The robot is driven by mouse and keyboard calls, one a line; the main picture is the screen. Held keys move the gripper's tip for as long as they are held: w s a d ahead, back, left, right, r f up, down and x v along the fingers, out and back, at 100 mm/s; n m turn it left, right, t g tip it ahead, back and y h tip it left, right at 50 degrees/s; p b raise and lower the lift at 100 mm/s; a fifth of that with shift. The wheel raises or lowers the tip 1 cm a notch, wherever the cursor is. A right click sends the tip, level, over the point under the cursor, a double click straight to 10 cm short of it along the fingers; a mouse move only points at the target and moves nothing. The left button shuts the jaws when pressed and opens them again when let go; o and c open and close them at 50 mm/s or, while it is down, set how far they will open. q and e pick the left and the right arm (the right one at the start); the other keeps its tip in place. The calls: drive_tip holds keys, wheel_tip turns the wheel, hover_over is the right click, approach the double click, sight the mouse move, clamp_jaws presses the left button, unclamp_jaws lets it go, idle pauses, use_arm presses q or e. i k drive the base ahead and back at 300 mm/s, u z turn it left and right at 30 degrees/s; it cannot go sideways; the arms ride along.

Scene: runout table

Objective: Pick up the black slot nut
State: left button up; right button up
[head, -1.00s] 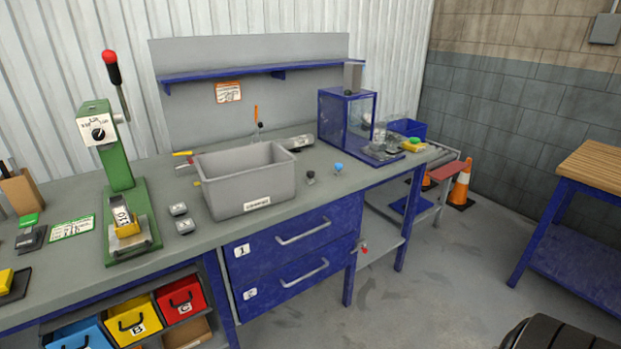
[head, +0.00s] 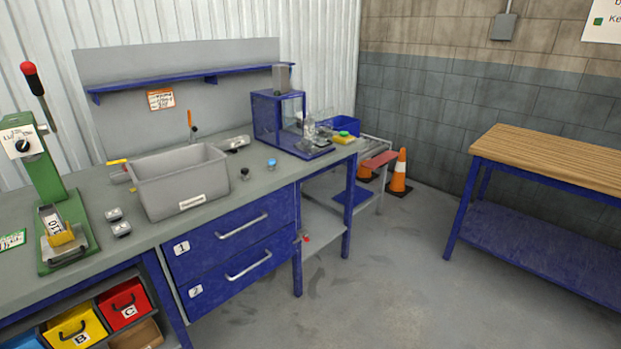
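A small black piece (head: 244,173) stands on the grey bench top, just right of the grey bin. It looks like a dark knob-shaped part; it is too small to tell for certain that it is the slot nut. A similar small piece with a blue top (head: 271,164) stands to its right, apart from it. Two small grey blocks (head: 118,222) lie left of the bin. Neither of my grippers shows in the head view.
The grey bin (head: 176,190) stands on the blue-framed bench (head: 222,206). A blue enclosure (head: 279,120) stands further right, a green lever press (head: 45,205) at left. Open floor (head: 390,270) lies between the bench and a wooden-topped table (head: 550,160).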

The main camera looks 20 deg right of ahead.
sight(245, 171)
drive_tip(key=u, duration=0.35)
drive_tip(key=k, duration=0.1)
drive_tip(key=z, duration=1.95)
drive_tip(key=i, duration=0.95)
drive_tip(key=z, duration=0.65)
drive_tip(key=i, duration=1)
drive_tip(key=u, duration=0.65)
drive_tip(key=i, duration=0.8)
drive_tip(key=u, duration=0.95)
